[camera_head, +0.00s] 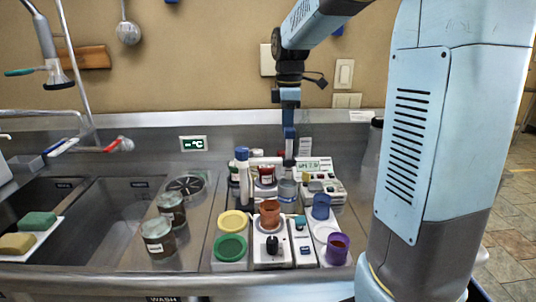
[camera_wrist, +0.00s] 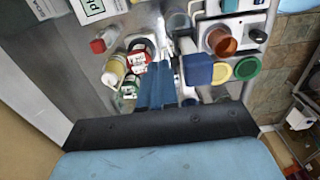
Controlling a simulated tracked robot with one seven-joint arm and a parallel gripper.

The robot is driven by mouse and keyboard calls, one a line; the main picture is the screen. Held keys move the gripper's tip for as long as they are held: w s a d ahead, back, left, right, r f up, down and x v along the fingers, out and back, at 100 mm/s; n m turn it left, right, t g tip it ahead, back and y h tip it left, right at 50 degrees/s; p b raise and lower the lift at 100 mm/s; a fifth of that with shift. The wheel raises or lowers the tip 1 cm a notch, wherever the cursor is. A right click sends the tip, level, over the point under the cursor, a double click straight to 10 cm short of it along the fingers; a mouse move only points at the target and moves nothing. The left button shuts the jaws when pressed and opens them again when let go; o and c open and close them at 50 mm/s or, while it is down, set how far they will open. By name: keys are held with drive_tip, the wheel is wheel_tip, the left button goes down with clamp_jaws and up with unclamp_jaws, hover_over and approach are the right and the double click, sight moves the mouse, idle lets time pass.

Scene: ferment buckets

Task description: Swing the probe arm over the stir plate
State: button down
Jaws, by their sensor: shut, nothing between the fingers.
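The stir plate (camera_head: 272,255) is a white unit with a black knob, and an orange-brown beaker (camera_head: 270,213) stands on it. Both show at the upper right of the wrist view, with the beaker (camera_wrist: 221,41) beside the knob. My gripper (camera_head: 289,158) points down behind the stir plate, above a clear grey-blue vessel (camera_head: 287,191). Its blue fingers (camera_wrist: 160,66) are together and empty. A pale thin part (camera_wrist: 161,33) by the fingertips may be the probe arm; its joint and lower end are not clear. The pH meter (camera_head: 312,165) stands behind, to the right.
A tall blue-capped bottle (camera_head: 243,176) stands close left of my gripper. Yellow (camera_head: 232,220) and green (camera_head: 230,247) lids lie left of the stir plate. Blue (camera_head: 321,206) and purple (camera_head: 337,248) cups are on the right. Jars (camera_head: 158,238) stand beside the sink.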

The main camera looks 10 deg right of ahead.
sight(291, 128)
drive_tip(key=shift+s, duration=1.7)
drive_tip(key=s, duration=0.3)
drive_tip(key=shift+a, duration=0.4)
drive_tip(key=shift+s+a, duration=0.4)
drive_tip(key=shift+s, duration=0.3)
drive_tip(key=shift+s+a, duration=0.4)
drive_tip(key=shift+s, duration=0.3)
